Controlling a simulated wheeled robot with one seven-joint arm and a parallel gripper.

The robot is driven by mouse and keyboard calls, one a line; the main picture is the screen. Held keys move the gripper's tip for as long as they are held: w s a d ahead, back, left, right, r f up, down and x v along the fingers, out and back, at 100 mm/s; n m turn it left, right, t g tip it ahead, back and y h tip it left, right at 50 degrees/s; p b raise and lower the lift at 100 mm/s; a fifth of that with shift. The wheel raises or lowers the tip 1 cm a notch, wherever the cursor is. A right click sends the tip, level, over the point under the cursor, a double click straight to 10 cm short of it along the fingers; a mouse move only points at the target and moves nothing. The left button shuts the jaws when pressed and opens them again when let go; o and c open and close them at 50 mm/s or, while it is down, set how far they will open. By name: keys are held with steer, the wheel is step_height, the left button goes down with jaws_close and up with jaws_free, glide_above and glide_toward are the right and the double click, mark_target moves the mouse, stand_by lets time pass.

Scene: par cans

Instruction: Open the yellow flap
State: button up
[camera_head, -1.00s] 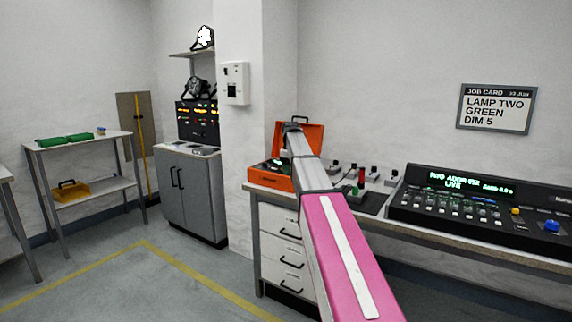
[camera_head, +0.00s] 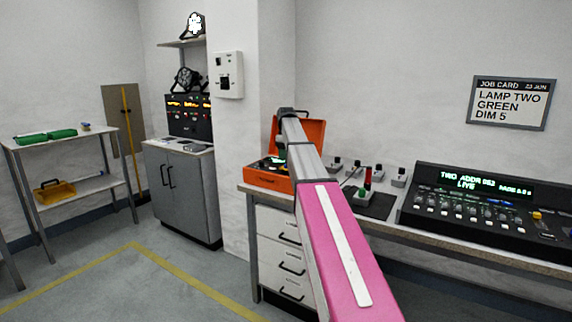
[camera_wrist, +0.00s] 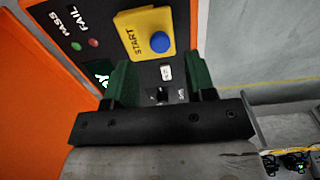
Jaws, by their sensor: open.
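The yellow flap (camera_wrist: 145,33) is marked START and carries a round blue knob or button (camera_wrist: 160,42). In the wrist view it lies on the dark panel inside the orange case, looking flat and closed. My gripper (camera_wrist: 161,72) is open, its two green fingers spread just short of the flap's lower edge. The flap cannot be made out there.
The case's orange wall (camera_wrist: 45,110) is close on the left in the wrist view. PASS and FAIL lights (camera_wrist: 85,43) sit beside the flap. Small grey boxes (camera_head: 335,163) and a console (camera_head: 480,205) occupy the bench to the right. Open floor lies at left.

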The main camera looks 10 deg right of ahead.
steer(key=shift+f, duration=2.2)
steer(key=c, duration=0.9)
